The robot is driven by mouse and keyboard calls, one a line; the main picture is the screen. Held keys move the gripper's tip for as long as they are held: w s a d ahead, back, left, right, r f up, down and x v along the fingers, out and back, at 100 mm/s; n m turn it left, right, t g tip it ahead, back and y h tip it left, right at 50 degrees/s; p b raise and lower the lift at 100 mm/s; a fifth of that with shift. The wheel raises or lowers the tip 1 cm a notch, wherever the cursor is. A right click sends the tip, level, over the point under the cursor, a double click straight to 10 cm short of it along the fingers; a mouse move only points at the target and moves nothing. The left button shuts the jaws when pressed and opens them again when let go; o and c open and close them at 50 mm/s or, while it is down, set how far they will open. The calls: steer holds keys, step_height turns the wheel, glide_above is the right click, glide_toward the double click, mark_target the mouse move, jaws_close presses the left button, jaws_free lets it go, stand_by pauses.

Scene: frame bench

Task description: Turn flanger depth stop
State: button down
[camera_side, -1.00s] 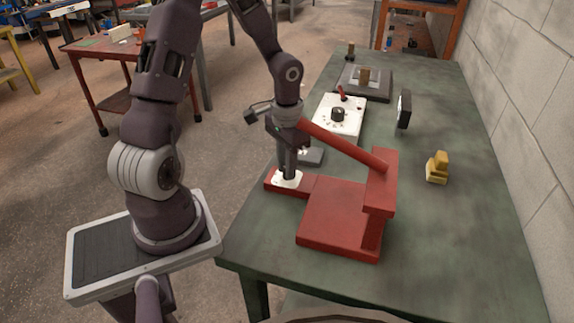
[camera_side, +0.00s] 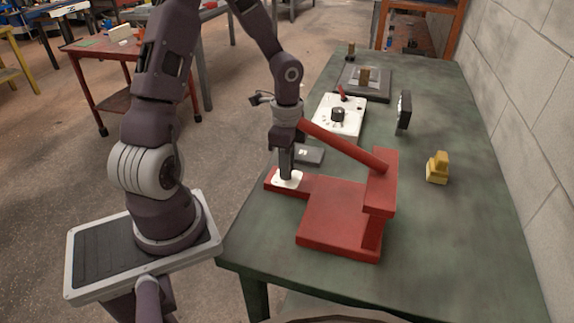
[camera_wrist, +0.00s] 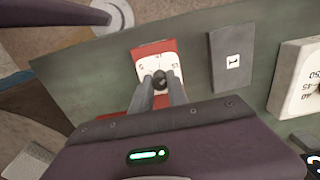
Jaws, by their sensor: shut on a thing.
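The red flanger (camera_side: 338,215) stands on the green bench, with a long red lever rising to the left from its upright. The depth stop is a small dark knob (camera_wrist: 159,78) on a white marked dial plate (camera_side: 287,180), at the left end of the flanger's red base. The dial plate also shows in the wrist view (camera_wrist: 150,58). My gripper (camera_wrist: 160,83) points straight down over the plate and is shut on the knob, one finger on each side. The fingers hide part of the knob and some dial marks.
A grey plate with a white label (camera_side: 309,155) lies just behind the dial. A white box with a black knob (camera_side: 352,116) stands farther back. The lever (camera_side: 345,147) passes close beside my gripper. A yellow block (camera_side: 437,168) sits at right.

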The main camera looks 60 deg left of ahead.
steer(key=shift+w+m, duration=0.1)
steer(key=shift+m, duration=1.5)
steer(key=c, duration=1.3)
jaws_free()
